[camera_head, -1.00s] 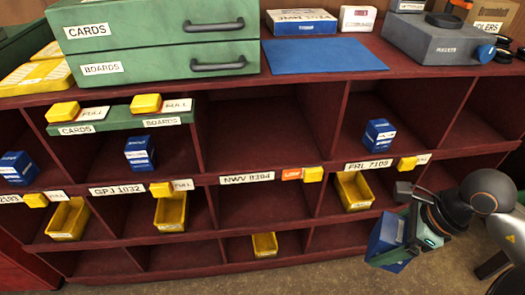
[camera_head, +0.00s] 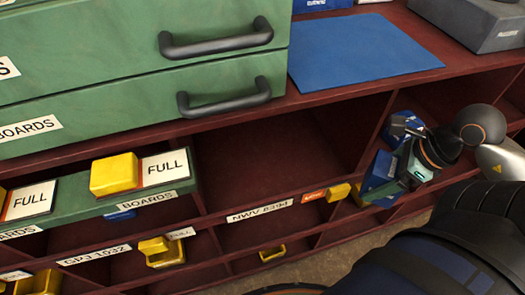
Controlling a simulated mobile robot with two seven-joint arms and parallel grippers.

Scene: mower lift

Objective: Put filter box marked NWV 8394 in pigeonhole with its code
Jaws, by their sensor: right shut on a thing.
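The blue filter box (camera_head: 379,177) is held in my right gripper (camera_head: 396,172), which is shut on it. The box is tilted, in front of the shelf just right of the divider beside the middle pigeonhole; its code cannot be read from here. The NWV 8394 label (camera_head: 259,211) is on the shelf edge below the middle upper pigeonhole (camera_head: 265,160), which looks empty. An orange tag (camera_head: 314,196) and a yellow block (camera_head: 339,192) sit at the right end of that edge. My left gripper is not in view.
Another blue box (camera_head: 402,124) shows behind my right gripper in the right pigeonhole. Green drawers (camera_head: 130,60) with black handles and a blue mat (camera_head: 358,47) are on top. Yellow bins stand lower down.

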